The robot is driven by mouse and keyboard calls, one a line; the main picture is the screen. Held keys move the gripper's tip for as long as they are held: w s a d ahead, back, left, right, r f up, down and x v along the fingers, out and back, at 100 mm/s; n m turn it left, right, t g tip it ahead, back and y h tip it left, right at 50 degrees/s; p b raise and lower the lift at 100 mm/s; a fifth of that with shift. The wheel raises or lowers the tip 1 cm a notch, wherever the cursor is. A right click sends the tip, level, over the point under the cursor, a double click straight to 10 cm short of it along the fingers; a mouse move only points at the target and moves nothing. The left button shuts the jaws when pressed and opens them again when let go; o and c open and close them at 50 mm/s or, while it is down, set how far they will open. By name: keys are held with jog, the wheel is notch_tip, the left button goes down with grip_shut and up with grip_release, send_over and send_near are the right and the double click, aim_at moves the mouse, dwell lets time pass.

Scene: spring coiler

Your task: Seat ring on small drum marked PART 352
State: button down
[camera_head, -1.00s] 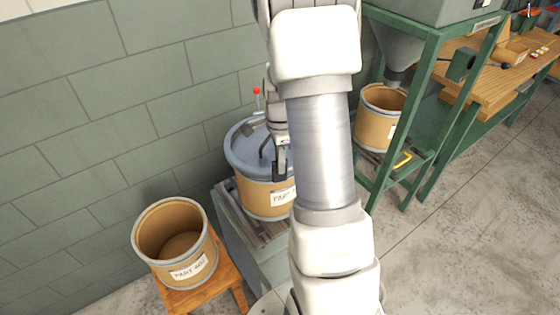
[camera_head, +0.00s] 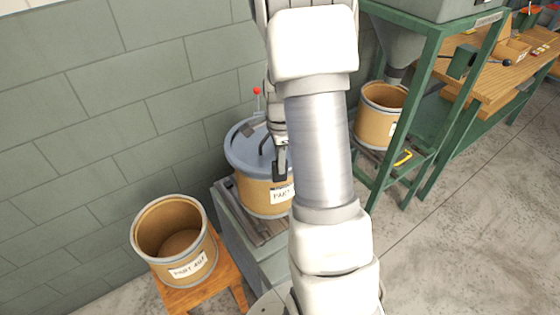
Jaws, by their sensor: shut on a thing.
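A small tan drum (camera_head: 258,198) stands on a grey machine bed against the wall. Its label (camera_head: 283,194) shows "PART"; my arm hides the number. A blue-grey ring (camera_head: 236,160) lies around the drum's top, over a blue-grey lid (camera_head: 250,138). I cannot tell whether the ring is fully down or level all round, as my arm covers its right side. My gripper (camera_head: 279,172) points down at the near edge of the drum's top, its dark fingers shut on the ring. The exact grip is too small to make out.
An open drum (camera_head: 153,225), its label seeming to read PART 407, stands on a wooden stool (camera_head: 226,274) at the left front. A lever with a red knob (camera_head: 256,91) rises behind the small drum. A green frame (camera_head: 424,110) holds another open drum (camera_head: 375,128) at the right.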

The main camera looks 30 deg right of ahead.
jog(key=shift+f, duration=0.4)
dwell(0.4)
jog(key=shift+c, duration=0.8)
grip_release()
notch_tip(320, 180, up, 12)
jog(key=p, duration=0.8)
jog(key=shift+p, duration=0.35)
dwell(0.5)
dwell(0.7)
